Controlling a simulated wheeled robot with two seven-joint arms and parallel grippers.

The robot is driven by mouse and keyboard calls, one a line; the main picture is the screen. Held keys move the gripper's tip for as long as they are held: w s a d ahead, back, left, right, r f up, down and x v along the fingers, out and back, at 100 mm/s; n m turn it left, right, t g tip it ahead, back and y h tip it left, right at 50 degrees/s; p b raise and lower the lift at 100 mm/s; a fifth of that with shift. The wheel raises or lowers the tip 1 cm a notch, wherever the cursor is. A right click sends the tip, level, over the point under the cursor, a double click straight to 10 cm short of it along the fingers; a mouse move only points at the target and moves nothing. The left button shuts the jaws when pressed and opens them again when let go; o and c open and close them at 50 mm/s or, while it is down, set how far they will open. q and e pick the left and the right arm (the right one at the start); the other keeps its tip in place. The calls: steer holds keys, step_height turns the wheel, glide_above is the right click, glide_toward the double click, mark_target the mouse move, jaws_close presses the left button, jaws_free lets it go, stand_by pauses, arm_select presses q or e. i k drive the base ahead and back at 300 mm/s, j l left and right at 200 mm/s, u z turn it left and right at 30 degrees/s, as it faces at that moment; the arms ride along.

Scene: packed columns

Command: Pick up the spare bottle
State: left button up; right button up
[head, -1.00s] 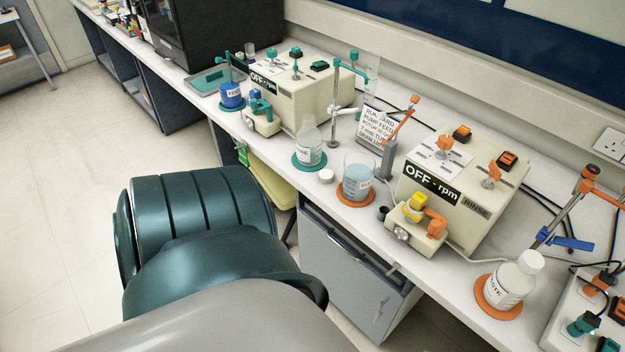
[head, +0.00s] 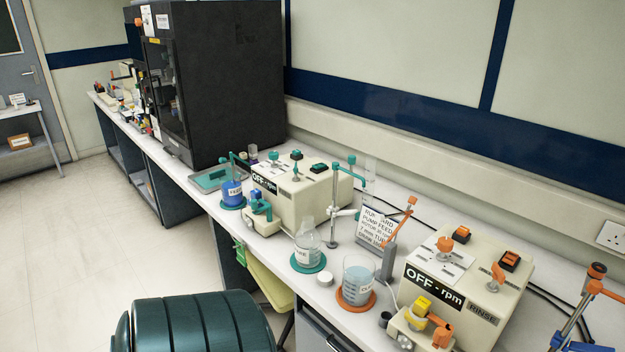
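I cannot tell any bottle as the spare one; no readable label says so. In the head view a clear, white-labelled bottle (head: 307,250) stands upright and uncapped on a teal round mat (head: 309,268). A small blue labelled container (head: 232,193) stands further left by the teal-fitted pump (head: 298,197). A clear beaker (head: 357,280) with pale blue liquid stands on an orange mat (head: 356,303). Neither of my grippers is in view.
A white cap (head: 325,278) lies between bottle and beaker. A stand (head: 334,205) and a sign (head: 375,227) rise behind them. The orange-fitted pump (head: 468,275) is at the right, a black cabinet (head: 222,80) at the back left. The floor (head: 75,240) left of the bench is open.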

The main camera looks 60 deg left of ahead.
mark_target(307, 240)
steer(key=i, duration=0.45)
steer(key=u, duration=2.3)
